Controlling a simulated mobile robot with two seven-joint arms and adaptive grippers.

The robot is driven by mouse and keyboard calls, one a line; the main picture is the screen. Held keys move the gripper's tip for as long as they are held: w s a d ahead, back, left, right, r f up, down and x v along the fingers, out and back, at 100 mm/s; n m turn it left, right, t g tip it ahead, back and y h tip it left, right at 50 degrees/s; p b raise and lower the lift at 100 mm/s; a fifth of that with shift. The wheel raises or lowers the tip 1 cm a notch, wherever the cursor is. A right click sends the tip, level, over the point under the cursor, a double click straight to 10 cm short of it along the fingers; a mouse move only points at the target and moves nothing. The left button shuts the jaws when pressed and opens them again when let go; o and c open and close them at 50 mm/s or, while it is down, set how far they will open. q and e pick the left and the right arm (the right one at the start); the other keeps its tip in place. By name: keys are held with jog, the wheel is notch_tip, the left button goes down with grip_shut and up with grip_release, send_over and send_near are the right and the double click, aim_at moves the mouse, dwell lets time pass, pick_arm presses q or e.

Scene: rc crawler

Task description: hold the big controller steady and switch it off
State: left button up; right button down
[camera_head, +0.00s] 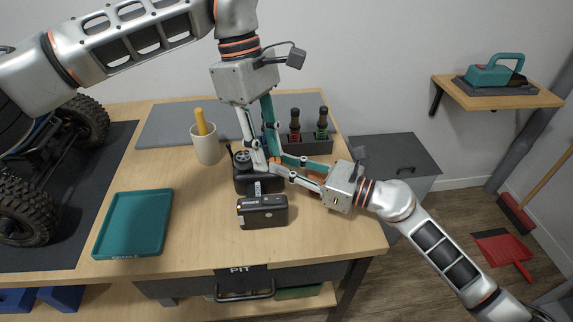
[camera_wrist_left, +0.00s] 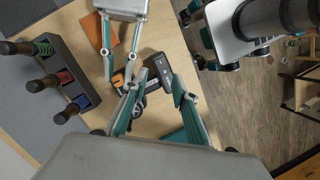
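The big controller (camera_head: 243,183), black with a round wheel on top, stands on the wooden table. The gripper fingers partly hide it in the head view, and in the wrist view it shows only in part, among the fingers. My left gripper (camera_head: 265,168) points down over the controller. In the wrist view its two teal fingers (camera_wrist_left: 160,82) are apart with nothing seen held between them. My right gripper (camera_head: 273,166) reaches in from the right to the controller. Its fingertips are close to the controller, but contact is hidden.
A smaller black box (camera_head: 262,213) stands just in front of the controller. A large-wheeled crawler (camera_head: 25,210) stands at left. The table's front right is clear.

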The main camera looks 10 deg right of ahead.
pick_arm(q)
grip_shut()
notch_tip(320, 180, up, 6)
jog(key=s+d+n+t+y, duration=0.1)
jog(key=s+n+t+y, duration=0.1)
jog(key=n, duration=2.3)
jog(key=shift+s+d+y, duration=0.2)
jog(key=shift+y, duration=0.4)
jog(key=shift+f, duration=0.1)
